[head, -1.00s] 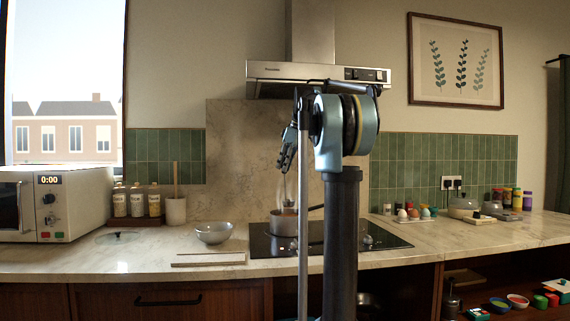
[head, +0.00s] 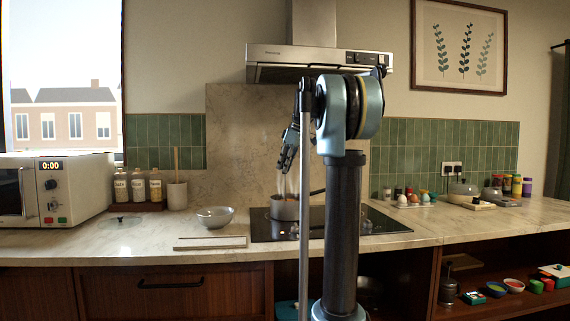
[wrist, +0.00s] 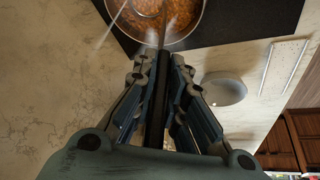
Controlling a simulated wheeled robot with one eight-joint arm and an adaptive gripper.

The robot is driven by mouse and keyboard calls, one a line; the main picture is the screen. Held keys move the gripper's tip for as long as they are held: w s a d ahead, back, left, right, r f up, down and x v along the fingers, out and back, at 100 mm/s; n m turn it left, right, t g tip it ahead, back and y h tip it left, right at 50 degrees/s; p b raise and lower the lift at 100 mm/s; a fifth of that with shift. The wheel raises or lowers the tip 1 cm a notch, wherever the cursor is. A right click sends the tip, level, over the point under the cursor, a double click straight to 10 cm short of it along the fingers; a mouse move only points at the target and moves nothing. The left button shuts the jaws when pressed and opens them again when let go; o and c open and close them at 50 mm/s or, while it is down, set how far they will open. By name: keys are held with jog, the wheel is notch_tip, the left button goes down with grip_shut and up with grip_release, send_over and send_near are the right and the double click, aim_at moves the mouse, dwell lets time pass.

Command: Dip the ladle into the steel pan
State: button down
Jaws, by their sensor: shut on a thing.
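The steel pan (head: 284,209) stands on the black hob, its dark handle pointing right. In the wrist view the pan (wrist: 201,18) is cut off by the top edge and holds an orange-brown stew. My gripper (head: 284,167) is above the pan in the head view, fingers pointing down. In the wrist view my gripper (wrist: 162,66) is shut on the ladle's dark handle (wrist: 161,85). The thin shaft runs from the fingers over the pan. Pale streaks like steam rise at the pan.
The black hob (head: 384,224) lies around the pan. A grey bowl (head: 215,217) and a flat board (head: 210,243) are on the counter to its left. The range hood (head: 318,66) hangs above. An egg tray (head: 412,205) stands to the right.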

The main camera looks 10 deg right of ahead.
jog(key=shift+f, duration=1.35)
jog(key=shift+r, duration=0.1)
